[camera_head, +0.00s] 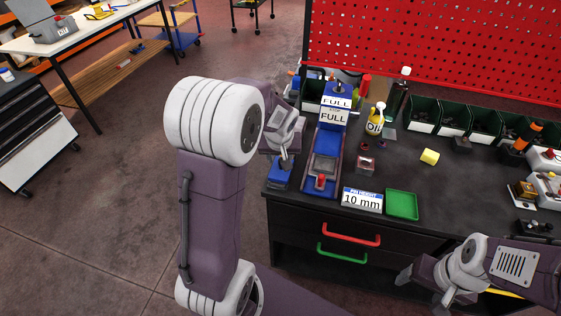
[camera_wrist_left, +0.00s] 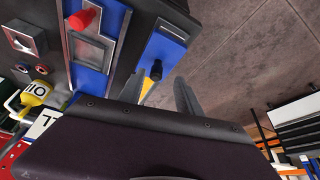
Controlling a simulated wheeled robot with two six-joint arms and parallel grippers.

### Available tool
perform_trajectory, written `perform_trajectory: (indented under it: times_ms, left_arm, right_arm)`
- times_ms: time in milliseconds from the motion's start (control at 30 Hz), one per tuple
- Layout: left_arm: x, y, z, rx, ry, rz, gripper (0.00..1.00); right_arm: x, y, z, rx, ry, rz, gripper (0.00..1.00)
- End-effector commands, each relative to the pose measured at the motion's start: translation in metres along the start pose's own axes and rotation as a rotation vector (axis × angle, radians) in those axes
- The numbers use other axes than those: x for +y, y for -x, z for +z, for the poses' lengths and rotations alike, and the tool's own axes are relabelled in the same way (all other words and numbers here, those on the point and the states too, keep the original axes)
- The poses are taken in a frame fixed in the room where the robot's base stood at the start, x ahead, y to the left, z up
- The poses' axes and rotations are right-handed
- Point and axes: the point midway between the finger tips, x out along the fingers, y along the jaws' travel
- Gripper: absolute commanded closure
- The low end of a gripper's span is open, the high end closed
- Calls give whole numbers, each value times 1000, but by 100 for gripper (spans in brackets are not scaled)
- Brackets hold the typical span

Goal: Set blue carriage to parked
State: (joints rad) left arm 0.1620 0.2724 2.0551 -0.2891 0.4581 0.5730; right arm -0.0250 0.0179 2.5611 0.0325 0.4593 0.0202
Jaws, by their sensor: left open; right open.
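A blue plate with an upright black knob (camera_head: 280,177), which looks like the blue carriage, sits at the table's left edge. It also shows in the left wrist view (camera_wrist_left: 167,47), with its black knob near the left fingertip. My left gripper (camera_head: 285,158) is open just above this plate; in the left wrist view its two fingers (camera_wrist_left: 168,84) are apart. Whether the knob is between them I cannot tell. Another blue block with a black knob (camera_head: 339,95) stands at the far end of the neighbouring rail, by the FULL labels. My right gripper (camera_head: 422,290) is open and empty at the front.
The neighbouring rail holds a red knob (camera_head: 321,181) close to my left gripper. A 10 mm sign (camera_head: 362,200) and green tray (camera_head: 402,205) lie at the front edge. A yellow oil bottle (camera_head: 375,122) and green bins (camera_head: 422,113) stand behind.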

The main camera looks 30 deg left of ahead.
Motion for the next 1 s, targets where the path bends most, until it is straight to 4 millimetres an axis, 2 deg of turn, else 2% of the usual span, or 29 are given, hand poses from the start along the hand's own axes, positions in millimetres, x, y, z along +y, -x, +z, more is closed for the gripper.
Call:
perform_trajectory:
  times_ms: [33, 200, 533, 567, 700, 1000]
  left_arm:
    - [0, -12, 1, -5, 0, -2, 59]
    - [0, -38, 1, -2, -2, 0, 59]
    - [0, -45, 0, 0, -1, 1, 59]
    - [0, -45, 0, 0, -1, 1, 62]
    - [1, -45, 0, 0, -1, 1, 100]
    - [1, -45, 0, 0, -1, 1, 100]
  right_arm:
    - [0, -2, 0, 0, 0, 0, 28]
    - [0, -3, 0, 0, 0, 0, 28]
    - [0, -3, 0, 0, 0, 0, 28]
    - [0, -3, 0, 0, 0, 0, 28]
    - [0, -4, 0, 0, 0, 0, 28]
    - [0, -3, 0, 0, 0, 0, 28]
